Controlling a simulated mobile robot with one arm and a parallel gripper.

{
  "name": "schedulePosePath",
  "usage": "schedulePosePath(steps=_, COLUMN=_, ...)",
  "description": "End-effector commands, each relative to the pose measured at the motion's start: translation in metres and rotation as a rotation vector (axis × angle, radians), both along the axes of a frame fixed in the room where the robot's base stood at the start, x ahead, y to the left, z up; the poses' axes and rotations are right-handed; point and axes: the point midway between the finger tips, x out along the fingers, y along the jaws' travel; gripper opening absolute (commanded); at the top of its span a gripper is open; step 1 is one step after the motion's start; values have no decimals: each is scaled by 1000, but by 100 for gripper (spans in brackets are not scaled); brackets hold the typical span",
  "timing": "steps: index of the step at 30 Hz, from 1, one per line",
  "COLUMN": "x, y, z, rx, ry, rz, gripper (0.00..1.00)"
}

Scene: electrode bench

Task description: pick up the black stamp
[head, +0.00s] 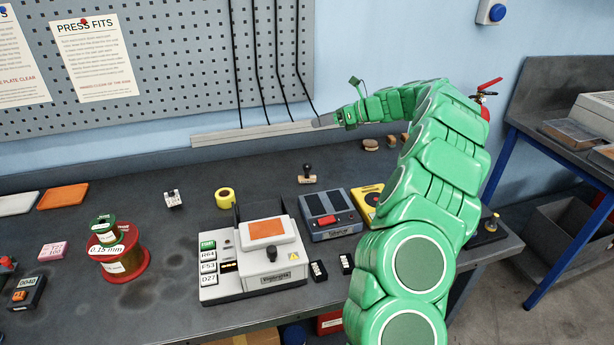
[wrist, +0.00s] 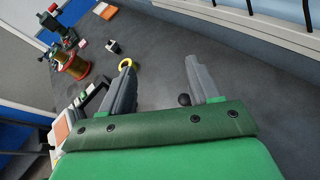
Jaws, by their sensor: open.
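The black stamp (head: 307,175) stands upright on the bench, behind the grey-blue device. It has a dark round-topped handle on a light wooden base. My gripper (head: 322,121) is above the bench, near the wall rail, higher than the stamp and apart from it. In the wrist view my gripper (wrist: 159,66) is open, with two grey fingers spread and nothing between the tips. A dark round knob, which looks like the top of the stamp (wrist: 184,99), shows beside the base of the right finger; the rest of it is hidden by my gripper.
A yellow tape roll (head: 225,197) lies left of the stamp. The grey-blue device (head: 330,214) and a white machine (head: 255,262) stand in front. A wire spool (head: 120,262) is further left. The wall rail (head: 250,134) runs behind. Bare bench lies around the stamp's left and back.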

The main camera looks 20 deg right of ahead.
Motion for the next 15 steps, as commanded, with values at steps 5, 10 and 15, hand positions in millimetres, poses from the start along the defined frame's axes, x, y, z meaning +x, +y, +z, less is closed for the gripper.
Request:
schedulePosePath(steps=5, x=-1, y=1, z=-36, rx=1, ry=3, rz=2, gripper=62)
schedulePosePath(steps=10, x=0, y=1, z=-72, rx=1, ry=3, rz=-1, gripper=62)
schedulePosePath(steps=15, x=0, y=1, z=-111, rx=0, ry=4, rz=0, gripper=62)
